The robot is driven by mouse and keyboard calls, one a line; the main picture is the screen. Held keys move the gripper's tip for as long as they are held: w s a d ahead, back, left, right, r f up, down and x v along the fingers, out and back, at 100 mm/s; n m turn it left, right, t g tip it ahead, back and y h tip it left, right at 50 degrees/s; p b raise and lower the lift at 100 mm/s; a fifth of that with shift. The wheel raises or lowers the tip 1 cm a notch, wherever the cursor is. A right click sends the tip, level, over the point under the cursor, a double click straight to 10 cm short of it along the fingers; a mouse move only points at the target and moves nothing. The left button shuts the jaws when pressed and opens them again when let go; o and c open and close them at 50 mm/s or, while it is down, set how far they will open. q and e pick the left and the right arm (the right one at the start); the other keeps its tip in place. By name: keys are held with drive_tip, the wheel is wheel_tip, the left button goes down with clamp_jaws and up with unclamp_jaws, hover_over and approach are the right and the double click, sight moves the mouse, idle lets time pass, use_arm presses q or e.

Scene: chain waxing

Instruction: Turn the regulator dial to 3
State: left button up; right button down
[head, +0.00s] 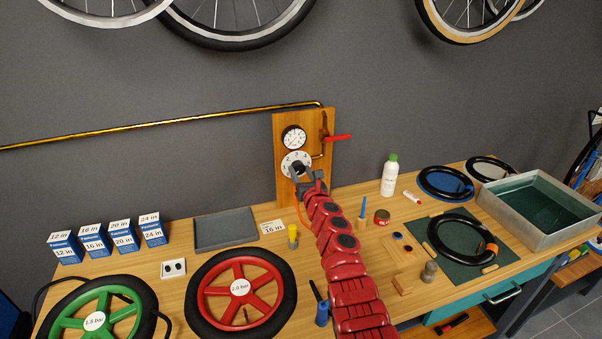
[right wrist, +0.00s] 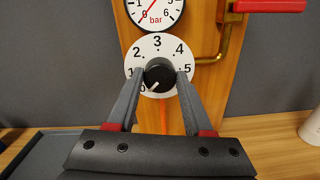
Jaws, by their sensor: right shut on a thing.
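The regulator dial is a white plate (right wrist: 157,46) numbered 0 to 5 with a black knob (right wrist: 162,70) in its middle. The knob's white mark points down-left, at or close to 0. The dial also shows in the head view (head: 287,158), on an upright wooden board (head: 322,170), partly covered by my gripper. My right gripper (head: 299,172) has one finger on each side of the knob and is shut on it. The fingers hide a little of the plate near 1 and 5. My left gripper is not in view.
A pressure gauge (head: 293,138) sits just above the dial, and a red lever (head: 338,137) sticks out to its right. Below on the bench are a red wheel (head: 262,283), a grey tray (head: 225,229), a white bottle (head: 389,178) and a metal basin (head: 565,234).

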drive_tip(key=shift+m, duration=0.4)
drive_tip(key=m+p, duration=0.1)
drive_tip(key=m, duration=0.4)
drive_tip(key=shift+d+p, duration=0.1)
drive_tip(key=shift+p, duration=0.2)
drive_tip(key=m+p, duration=0.1)
drive_tip(key=m, duration=0.6)
drive_tip(key=shift+m+p, duration=0.3)
drive_tip(key=shift+p, duration=0.1)
drive_tip(key=m, duration=0.3)
drive_tip(key=shift+f+p, duration=0.15)
drive_tip(key=shift+p, duration=0.25)
drive_tip(key=m, duration=0.4)
drive_tip(key=shift+d+p, duration=0.1)
drive_tip(key=shift+p, duration=0.2)
drive_tip(key=m, duration=0.2)
drive_tip(key=shift+f+m+y, duration=0.1)
drive_tip(key=shift+m+y, duration=0.2)
drive_tip(key=shift+m, duration=1.7)
